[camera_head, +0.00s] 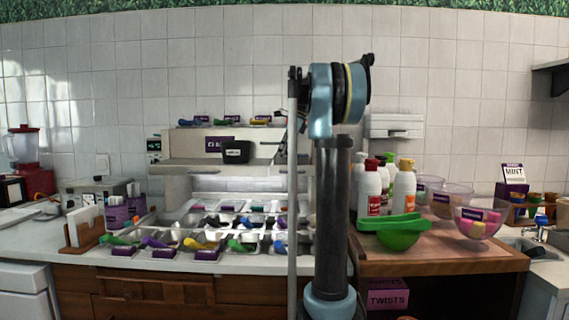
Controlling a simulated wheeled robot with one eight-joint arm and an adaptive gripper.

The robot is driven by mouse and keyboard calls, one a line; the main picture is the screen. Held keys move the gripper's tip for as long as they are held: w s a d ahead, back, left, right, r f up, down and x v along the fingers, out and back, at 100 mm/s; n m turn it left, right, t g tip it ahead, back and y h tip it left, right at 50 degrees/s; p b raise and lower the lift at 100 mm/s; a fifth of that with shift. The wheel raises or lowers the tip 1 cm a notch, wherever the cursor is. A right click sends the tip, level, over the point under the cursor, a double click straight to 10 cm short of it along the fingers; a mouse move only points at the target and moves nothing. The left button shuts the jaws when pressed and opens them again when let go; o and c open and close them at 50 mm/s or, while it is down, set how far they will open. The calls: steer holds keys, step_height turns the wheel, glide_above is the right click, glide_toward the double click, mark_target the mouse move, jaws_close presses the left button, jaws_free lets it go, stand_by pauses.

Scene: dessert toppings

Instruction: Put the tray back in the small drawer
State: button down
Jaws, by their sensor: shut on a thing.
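My arm stands upright in the middle of the head view, and its upper joints hide part of the wall and counter behind. I cannot make out my gripper; it seems hidden behind the arm, along with whatever it holds. Several metal topping trays (173,250) with coloured scoops and purple labels stand in rows on the counter, left of the arm. I cannot tell which tray is meant. A wooden drawer front (150,290) shows below the counter at left, and it looks shut. I cannot tell whether it is the small drawer.
A black labelled container (236,152) is at the pale shelf unit (190,148). Right of the arm, bottles (404,185), a green bowl (400,239) and clear bowls (480,219) stand on a wooden counter (455,258). A red blender (27,160) is far left.

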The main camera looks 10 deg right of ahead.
mark_target(284, 160)
steer(key=shift+d+f, duration=0.15)
steer(key=shift+f, duration=0.65)
steer(key=shift+d+f, duration=0.1)
steer(key=shift+f, duration=0.7)
steer(key=c, duration=1.7)
jaws_free()
steer(key=shift+o, duration=0.2)
steer(key=v, duration=1.2)
